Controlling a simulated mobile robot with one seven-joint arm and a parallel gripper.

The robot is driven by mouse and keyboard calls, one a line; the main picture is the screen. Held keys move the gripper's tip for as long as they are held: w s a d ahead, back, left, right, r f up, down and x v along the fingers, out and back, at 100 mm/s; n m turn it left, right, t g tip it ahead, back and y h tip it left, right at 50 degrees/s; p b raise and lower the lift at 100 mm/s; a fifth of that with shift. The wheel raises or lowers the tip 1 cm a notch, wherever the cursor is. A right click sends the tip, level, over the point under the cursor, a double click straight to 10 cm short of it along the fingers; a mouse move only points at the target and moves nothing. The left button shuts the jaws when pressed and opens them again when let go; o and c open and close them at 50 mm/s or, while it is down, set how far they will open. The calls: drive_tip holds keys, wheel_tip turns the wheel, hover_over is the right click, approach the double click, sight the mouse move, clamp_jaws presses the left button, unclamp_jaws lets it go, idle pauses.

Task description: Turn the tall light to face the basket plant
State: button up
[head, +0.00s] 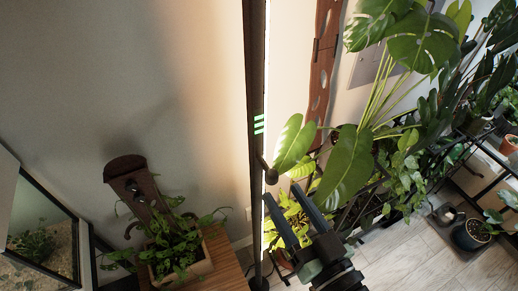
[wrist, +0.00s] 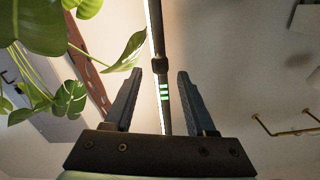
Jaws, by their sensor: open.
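The tall light (head: 257,80) is a dark upright pole with a glowing white strip along its right side, green bands and a small knob (head: 263,168). Its strip faces right, toward the large-leaved plants. My gripper (head: 281,191) is open, just right of the pole below the knob. In the wrist view the light (wrist: 154,30) runs past the open gripper (wrist: 172,74), its collar level with the fingertips; I see no contact. A leafy plant (head: 178,252) in a tan square planter (head: 206,270) stands lower left; I cannot tell if it is the basket plant.
Big monstera leaves (head: 345,165) hang close to my gripper's right. A glass terrarium (head: 40,235) is at the far left. Potted plants (head: 472,235) and a dark shelf fill the right. Brass hooks (wrist: 285,125) show in the wrist view. Pale floor is open at lower right.

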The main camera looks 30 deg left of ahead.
sight(259, 157)
drive_tip(key=p+x, duration=0.4)
drive_tip(key=x, duration=0.6)
drive_tip(key=shift+w+a+r, duration=0.15)
drive_tip(key=shift+w+a, duration=0.05)
drive_tip(key=shift+a, duration=0.1)
drive_tip(key=shift+w+a, duration=0.25)
drive_tip(key=shift+a, duration=0.05)
drive_tip(key=shift+c, duration=0.2)
clamp_jaws()
idle(0.5)
